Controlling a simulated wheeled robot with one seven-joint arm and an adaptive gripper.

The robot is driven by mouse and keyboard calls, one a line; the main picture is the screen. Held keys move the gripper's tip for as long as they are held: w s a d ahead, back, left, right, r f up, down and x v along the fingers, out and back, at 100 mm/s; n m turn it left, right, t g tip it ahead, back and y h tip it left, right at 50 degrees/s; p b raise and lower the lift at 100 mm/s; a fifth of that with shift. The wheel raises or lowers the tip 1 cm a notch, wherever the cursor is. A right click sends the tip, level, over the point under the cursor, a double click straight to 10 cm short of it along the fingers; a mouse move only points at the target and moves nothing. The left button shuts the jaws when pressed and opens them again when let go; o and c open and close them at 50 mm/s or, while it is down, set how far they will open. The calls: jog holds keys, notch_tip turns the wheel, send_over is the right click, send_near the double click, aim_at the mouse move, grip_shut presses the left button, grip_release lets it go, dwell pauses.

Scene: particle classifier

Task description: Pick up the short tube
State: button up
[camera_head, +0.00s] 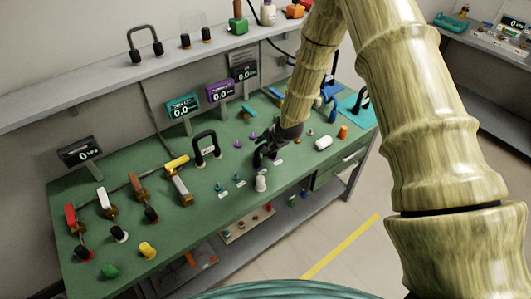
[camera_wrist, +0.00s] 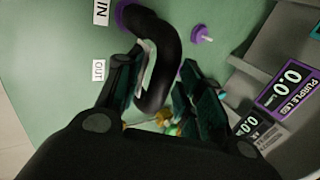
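The short tube is a black, curved tube (camera_wrist: 165,42) in the wrist view. One end meets a purple ring (camera_wrist: 122,14) by the "IN" label, and the tube bends down between my fingers. My gripper (camera_wrist: 168,66) is open, with one finger on each side of the tube. The left finger is very close to it, and I cannot tell whether they touch. The tube's lower end is partly hidden by my fingers. In the head view my gripper (camera_head: 276,146) is low over the green bench, and the tube there is hard to separate from the dark fingers.
Displays, including a purple one (camera_head: 220,91), stand behind. A small purple peg (camera_wrist: 201,34) is right of the tube. A grey shelf (camera_head: 90,90) runs above.

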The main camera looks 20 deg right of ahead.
grip_shut()
jog(key=shift+w+r, duration=0.1)
jog(key=shift+r, duration=0.35)
jog(key=shift+r+b, duration=1.85)
jog(key=shift+r, duration=2.7)
